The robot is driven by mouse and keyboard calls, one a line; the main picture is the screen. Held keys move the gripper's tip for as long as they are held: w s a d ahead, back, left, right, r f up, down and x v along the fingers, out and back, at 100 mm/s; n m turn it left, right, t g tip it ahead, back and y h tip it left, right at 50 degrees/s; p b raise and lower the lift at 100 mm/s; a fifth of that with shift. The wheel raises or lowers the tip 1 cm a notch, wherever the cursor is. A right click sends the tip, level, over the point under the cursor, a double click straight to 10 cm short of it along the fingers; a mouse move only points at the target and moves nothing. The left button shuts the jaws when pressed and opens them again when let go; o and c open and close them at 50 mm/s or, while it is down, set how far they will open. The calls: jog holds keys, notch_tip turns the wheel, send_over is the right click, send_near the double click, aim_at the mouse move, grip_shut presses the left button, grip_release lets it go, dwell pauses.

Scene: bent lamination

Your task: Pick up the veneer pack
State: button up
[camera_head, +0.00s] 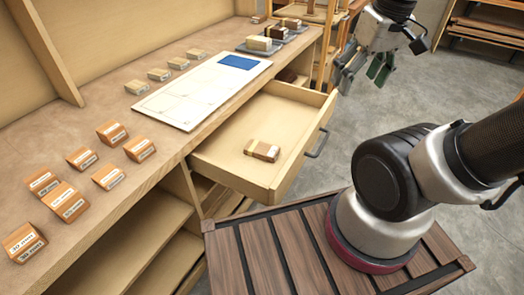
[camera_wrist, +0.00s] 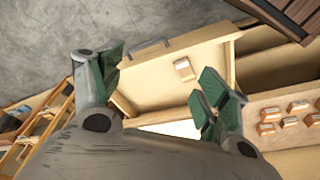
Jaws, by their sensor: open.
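The veneer pack (camera_head: 262,150) is a small tan block with darker brown bands, lying flat in an open drawer (camera_head: 225,160). In the wrist view the veneer pack (camera_wrist: 184,69) lies inside the drawer (camera_wrist: 150,95), seen between the two fingers and beyond them. My gripper (camera_head: 365,75) is open and empty, high above the floor to the upper right of the drawer in the head view. Its green-padded fingers (camera_wrist: 160,85) are spread wide apart in the wrist view. Nothing touches the veneer pack but the drawer floor.
The drawer sticks out from a wooden bench (camera_head: 90,110), its dark handle (camera_head: 318,142) facing right. Several labelled orange-brown blocks (camera_head: 110,132) stand on the bench. A white sheet with a blue patch (camera_head: 238,62) and small trays of blocks (camera_head: 258,45) lie further back. Open floor lies right.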

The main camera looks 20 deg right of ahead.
jog(key=w+a+f+n+g, duration=0.35)
jog(key=w+a+f, duration=0.35)
jog(key=f, duration=0.4)
jog(key=n, duration=0.5)
send_over(262, 148)
jog(key=shift+t, duration=0.35)
jog(key=f, duration=1.2)
jog(key=shift+s+d+f, duration=0.25)
jog(key=shift+d+f, duration=0.05)
jog(key=shift+w+a+f+n, duration=0.1)
jog(key=shift+w+n, duration=0.1)
jog(key=shift+n, duration=0.05)
jog(key=f, duration=0.7)
jog(key=shift+w+a+f, duration=0.15)
jog(key=shift+a+f, duration=0.05)
jog(key=shift+f, duration=0.1)
jog(key=shift+c, duration=0.2)
jog(key=c, duration=1.1)
jog(key=shift+r, duration=0.15)
